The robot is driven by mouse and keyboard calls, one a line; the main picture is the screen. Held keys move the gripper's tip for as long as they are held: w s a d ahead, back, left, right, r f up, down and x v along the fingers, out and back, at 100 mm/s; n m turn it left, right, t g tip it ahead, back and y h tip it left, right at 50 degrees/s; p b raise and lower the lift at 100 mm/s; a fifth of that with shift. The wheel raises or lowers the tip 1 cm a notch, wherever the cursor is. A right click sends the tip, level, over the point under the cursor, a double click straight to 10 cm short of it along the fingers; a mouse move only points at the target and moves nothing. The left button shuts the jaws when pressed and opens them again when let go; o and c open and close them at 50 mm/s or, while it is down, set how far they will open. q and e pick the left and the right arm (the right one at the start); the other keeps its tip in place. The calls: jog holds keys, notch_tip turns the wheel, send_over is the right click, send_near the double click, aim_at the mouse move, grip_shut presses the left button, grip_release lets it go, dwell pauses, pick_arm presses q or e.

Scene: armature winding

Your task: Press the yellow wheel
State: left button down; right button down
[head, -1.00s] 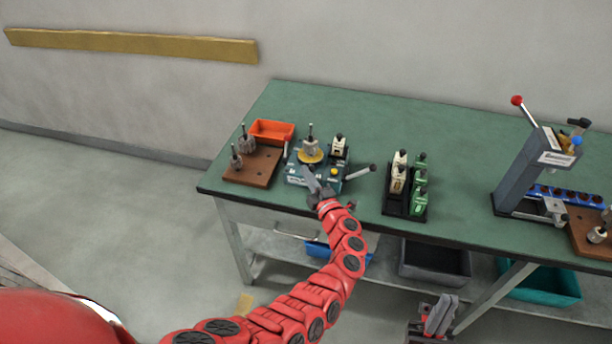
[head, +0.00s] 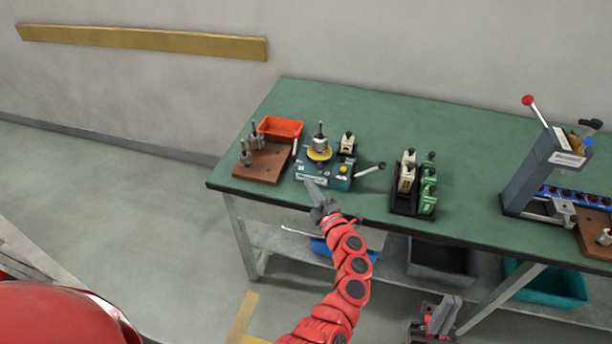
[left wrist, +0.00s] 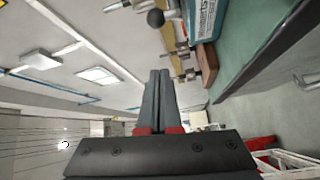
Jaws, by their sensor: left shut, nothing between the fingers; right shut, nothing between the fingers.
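The yellow wheel (head: 317,155) is a flat yellow disc on top of the blue-green winding device (head: 335,182), with a metal armature standing upright on it. A small yellow button (head: 343,169) is on the same device. My left gripper (head: 309,182) is shut and empty, with its tips by the device's front left edge, apart from the yellow wheel. In the left wrist view its closed fingers (left wrist: 159,90) point past the device (left wrist: 203,22), which is at the top; the wheel cannot be made out there. My right gripper (head: 441,315) is shut and empty, low in front of the bench.
A lever with a dark knob (head: 382,165) sticks out to the device's right. A brown board (head: 262,168) with armatures and an orange bin (head: 281,128) are to its left. A dark rack (head: 407,205) stands to the right, a lever press (head: 533,175) farther right.

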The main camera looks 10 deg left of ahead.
pick_arm(q)
jog(key=v, duration=0.3)
jog(key=shift+s+d+b, duration=0.2)
jog(key=shift+s+b, duration=0.1)
jog(key=shift+s, duration=0.05)
